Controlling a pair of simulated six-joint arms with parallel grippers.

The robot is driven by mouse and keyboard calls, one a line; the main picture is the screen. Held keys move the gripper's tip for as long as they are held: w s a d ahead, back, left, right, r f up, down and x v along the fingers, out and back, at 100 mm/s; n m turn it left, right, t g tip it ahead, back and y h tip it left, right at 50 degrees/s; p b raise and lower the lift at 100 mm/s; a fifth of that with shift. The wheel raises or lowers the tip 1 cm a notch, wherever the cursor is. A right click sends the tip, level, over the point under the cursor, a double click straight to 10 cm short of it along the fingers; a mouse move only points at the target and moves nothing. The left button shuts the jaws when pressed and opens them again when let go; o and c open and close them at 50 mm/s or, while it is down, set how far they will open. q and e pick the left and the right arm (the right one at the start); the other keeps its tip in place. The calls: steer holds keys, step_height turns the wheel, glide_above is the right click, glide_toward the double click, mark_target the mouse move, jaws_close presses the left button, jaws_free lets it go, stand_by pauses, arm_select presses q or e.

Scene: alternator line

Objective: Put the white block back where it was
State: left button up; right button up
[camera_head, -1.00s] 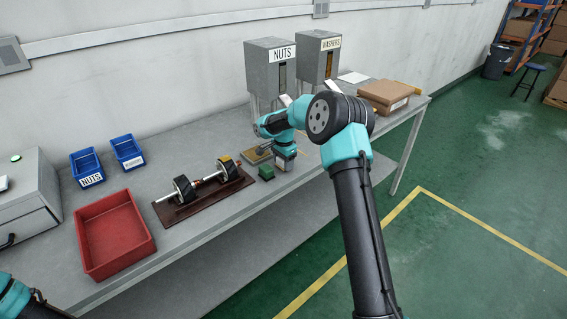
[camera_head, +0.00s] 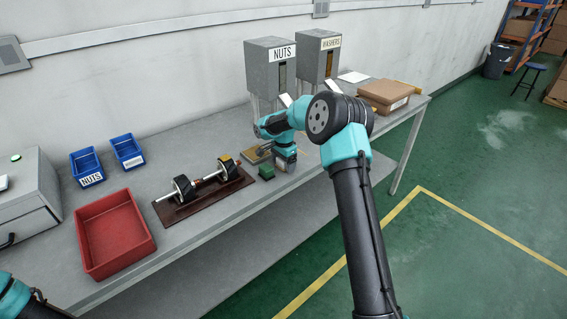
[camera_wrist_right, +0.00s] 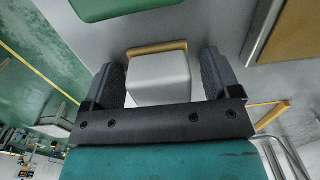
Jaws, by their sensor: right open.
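My right gripper (camera_wrist_right: 160,85) is open. Its two dark fingers stand either side of the white block (camera_wrist_right: 160,75) in the right wrist view, with narrow gaps showing beside it. A yellow-tan strip (camera_wrist_right: 157,47) lies along the block's far edge. In the head view my right gripper (camera_head: 285,163) is low at the bench front, just right of a green block (camera_head: 266,172), and largely hides the white block. My left gripper is out of view; only part of that arm shows at the lower left corner.
On the bench (camera_head: 215,215) are a brown board with a shaft and dark wheels (camera_head: 185,188), a red tray (camera_head: 152,238), two blue bins (camera_head: 88,167), a cardboard box (camera_head: 388,93) and the NUTS (camera_head: 262,70) and WASHERS (camera_head: 313,65) dispensers. A flat tan piece lies behind my right gripper.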

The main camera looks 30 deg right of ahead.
step_height(320, 180, up, 12)
steer(key=shift+r, duration=0.15)
stand_by(0.4)
steer(key=shift+s, duration=0.15)
stand_by(1.4)
